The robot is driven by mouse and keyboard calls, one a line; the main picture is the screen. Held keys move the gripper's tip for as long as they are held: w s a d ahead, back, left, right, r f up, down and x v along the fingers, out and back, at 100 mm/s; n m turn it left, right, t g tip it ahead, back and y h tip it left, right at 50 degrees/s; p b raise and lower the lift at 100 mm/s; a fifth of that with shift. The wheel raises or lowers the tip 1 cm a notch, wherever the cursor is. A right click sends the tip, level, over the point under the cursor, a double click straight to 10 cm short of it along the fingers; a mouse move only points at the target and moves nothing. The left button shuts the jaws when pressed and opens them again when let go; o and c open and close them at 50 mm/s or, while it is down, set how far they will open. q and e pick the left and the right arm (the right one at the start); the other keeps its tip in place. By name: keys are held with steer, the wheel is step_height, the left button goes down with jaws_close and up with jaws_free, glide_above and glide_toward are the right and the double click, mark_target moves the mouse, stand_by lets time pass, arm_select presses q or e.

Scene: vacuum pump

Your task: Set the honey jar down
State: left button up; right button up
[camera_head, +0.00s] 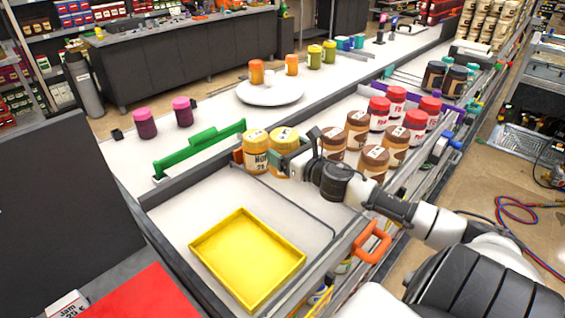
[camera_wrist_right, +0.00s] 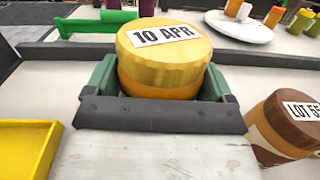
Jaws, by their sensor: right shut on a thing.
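A honey jar (camera_head: 284,138) with a yellow lid is held in my right gripper (camera_head: 282,159). In the wrist view the jar's lid (camera_wrist_right: 165,60) is marked "10 APR", and the green fingers are shut on both sides of it. A second honey jar (camera_head: 256,152) stands just left of it in the head view. The held jar's base is hidden, so I cannot tell whether it touches the surface. My left gripper is not in view.
A yellow tray (camera_head: 205,245) lies in front on the white counter. Brown-lidded jars (camera_head: 357,128) and red-lidded jars (camera_head: 416,122) stand close to the right.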

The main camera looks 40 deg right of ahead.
steer(key=shift+w+f, duration=0.35)
steer(key=shift+w, duration=0.45)
steer(key=shift+w+f, duration=0.1)
steer(key=shift+f, duration=0.1)
step_height(320, 180, down, 3)
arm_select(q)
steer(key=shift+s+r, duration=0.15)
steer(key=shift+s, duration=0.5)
arm_select(e)
steer(key=shift+f, duration=0.4)
steer(key=o, duration=1)
steer(key=shift+f, duration=0.1)
steer(key=shift+o, duration=0.2)
